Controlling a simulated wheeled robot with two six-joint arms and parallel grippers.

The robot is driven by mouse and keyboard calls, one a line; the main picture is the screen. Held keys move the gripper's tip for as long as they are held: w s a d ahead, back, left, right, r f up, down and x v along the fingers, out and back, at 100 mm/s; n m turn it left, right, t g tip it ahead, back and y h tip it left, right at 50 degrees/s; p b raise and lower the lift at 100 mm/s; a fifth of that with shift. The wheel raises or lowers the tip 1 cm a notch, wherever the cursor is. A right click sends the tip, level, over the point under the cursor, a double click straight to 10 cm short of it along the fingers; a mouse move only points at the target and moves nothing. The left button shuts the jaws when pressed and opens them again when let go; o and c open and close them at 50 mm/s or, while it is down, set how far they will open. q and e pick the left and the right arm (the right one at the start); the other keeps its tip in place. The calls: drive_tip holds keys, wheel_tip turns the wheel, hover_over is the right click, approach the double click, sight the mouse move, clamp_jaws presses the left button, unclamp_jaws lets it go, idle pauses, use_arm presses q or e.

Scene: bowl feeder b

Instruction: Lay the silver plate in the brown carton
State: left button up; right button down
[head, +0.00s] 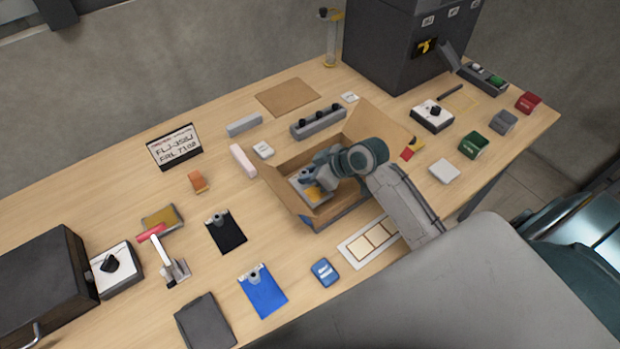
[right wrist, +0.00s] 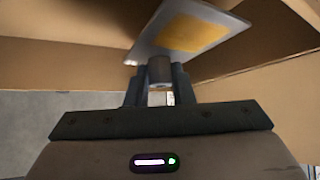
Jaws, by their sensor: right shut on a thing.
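The brown carton (head: 275,187) stands open on the table, its flaps spread. The silver plate (head: 300,184), with a yellow patch on its face, shows inside the carton's opening. In the right wrist view the silver plate (right wrist: 147,48) is just beyond my fingertips, with cardboard walls around it. My right gripper (head: 312,187) reaches into the carton from the right. In the right wrist view the right gripper (right wrist: 159,75) is shut on a small grey cylindrical part at the plate. Whether the plate touches the carton floor cannot be told. My left gripper is not in view.
A grey block with black knobs (head: 318,122) stands behind the carton. A pale tray (head: 368,242) and a blue box (head: 325,272) lie in front. Clipboards (head: 262,290) lie at front left. A large dark cabinet (head: 395,50) stands at the back.

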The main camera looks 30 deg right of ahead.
wheel_tip(320, 180, down, 2)
drive_tip(key=shift+f, duration=0.5)
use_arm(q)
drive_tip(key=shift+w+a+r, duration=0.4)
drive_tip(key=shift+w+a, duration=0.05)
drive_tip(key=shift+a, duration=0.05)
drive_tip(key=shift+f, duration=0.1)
use_arm(e)
drive_tip(key=shift+f, duration=0.1)
drive_tip(key=c, duration=1.3)
unclamp_jaws()
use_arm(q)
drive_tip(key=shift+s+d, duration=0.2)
use_arm(e)
drive_tip(key=shift+o, duration=0.2)
